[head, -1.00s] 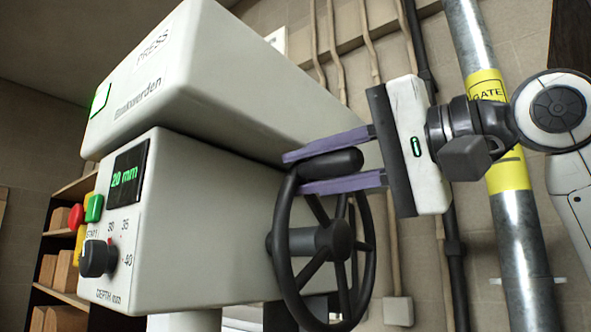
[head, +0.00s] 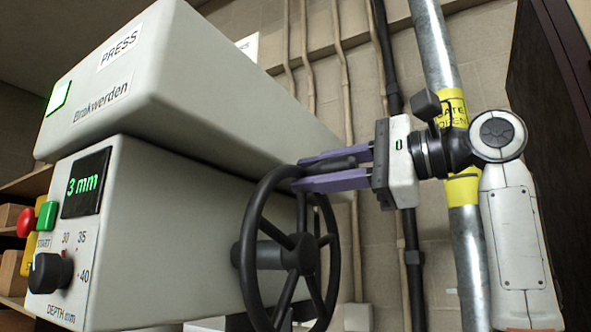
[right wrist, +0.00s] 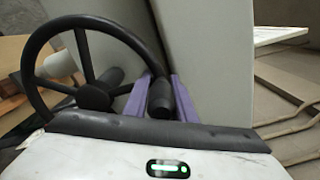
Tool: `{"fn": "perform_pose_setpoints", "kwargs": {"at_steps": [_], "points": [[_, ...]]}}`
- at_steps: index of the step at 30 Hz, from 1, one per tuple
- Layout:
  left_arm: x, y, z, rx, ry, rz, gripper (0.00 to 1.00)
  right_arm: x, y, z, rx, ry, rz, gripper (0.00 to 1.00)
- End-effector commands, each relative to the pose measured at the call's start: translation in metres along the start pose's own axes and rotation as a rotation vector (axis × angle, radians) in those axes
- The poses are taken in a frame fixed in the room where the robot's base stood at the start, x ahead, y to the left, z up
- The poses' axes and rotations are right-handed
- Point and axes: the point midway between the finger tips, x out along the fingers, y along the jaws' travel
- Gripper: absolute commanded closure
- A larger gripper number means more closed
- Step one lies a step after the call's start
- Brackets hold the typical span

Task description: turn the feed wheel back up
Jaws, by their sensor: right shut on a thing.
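The black spoked feed wheel (head: 290,250) is on the side of the white press (head: 180,215). My right gripper (head: 305,172) is shut on the wheel's handle (head: 343,162), with its purple fingers on either side of the handle at the top of the rim. In the right wrist view the wheel (right wrist: 92,97) is on the left and the handle (right wrist: 160,100) sits between the fingers. The press display (head: 86,184) reads 3 mm. My left gripper is not in view.
The press front carries a green button (head: 46,216), a red button (head: 27,223) and a black depth knob (head: 50,272). A metal pipe with yellow bands (head: 436,60) stands behind my right arm. Shelves with wooden blocks (head: 10,216) are at the far left.

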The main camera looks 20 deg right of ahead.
Motion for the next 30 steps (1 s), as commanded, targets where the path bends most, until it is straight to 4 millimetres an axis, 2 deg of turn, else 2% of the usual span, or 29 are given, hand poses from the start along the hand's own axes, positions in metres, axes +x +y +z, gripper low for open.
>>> {"fn": "perform_pose_setpoints", "kwargs": {"at_steps": [10,25,26,28,30], "points": [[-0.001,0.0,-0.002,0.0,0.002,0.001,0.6,-0.002,-0.009,-0.013,0.128,-0.002,-0.013,1.0],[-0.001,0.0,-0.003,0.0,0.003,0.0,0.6,-0.002,-0.011,-0.016,0.148,0.0,-0.016,1.0],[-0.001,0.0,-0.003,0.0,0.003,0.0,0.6,-0.003,-0.011,-0.016,0.148,0.0,-0.016,0.75],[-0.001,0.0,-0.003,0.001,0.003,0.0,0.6,-0.003,-0.011,-0.016,0.147,0.0,-0.016,0.63],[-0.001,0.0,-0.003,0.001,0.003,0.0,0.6,-0.002,-0.01,-0.016,0.146,0.0,-0.013,0.6]]}}
